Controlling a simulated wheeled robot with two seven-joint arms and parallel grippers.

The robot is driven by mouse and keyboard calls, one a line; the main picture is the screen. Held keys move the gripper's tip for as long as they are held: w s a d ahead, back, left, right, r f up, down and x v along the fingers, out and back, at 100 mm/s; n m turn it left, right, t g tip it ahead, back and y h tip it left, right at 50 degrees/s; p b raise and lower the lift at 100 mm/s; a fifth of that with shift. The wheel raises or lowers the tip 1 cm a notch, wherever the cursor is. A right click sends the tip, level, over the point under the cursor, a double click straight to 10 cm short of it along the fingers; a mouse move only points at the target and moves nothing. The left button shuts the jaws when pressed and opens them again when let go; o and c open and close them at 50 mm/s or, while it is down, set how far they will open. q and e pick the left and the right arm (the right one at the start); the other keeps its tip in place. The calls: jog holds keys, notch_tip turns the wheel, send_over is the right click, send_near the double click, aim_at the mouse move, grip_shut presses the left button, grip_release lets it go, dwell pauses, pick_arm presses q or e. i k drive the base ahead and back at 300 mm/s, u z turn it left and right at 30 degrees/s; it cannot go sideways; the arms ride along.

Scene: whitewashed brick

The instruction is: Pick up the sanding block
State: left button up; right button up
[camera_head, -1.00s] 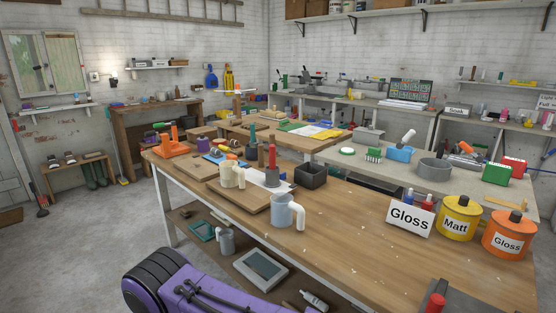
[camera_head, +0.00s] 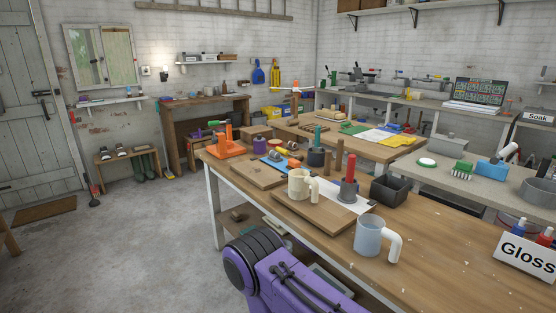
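I cannot pick out the sanding block for certain. A small brown object (camera_head: 238,214) lies on the low shelf under the near workbench, but it is too small to identify. Small tan pieces (camera_head: 310,120) on the bench behind are also too small to tell. A purple arm link of mine shows at the bottom middle, in front of the workbench. Neither gripper is in view.
The near wooden workbench (camera_head: 440,262) holds a pale blue mug (camera_head: 368,236), a cream mug (camera_head: 298,184), a black open box (camera_head: 389,190), an orange tool (camera_head: 225,146) and a Gloss sign (camera_head: 527,255). Open concrete floor (camera_head: 120,235) lies to the left.

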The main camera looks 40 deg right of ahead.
aim_at(293, 163)
jog(key=i, duration=3.75)
jog(key=z, duration=4.25)
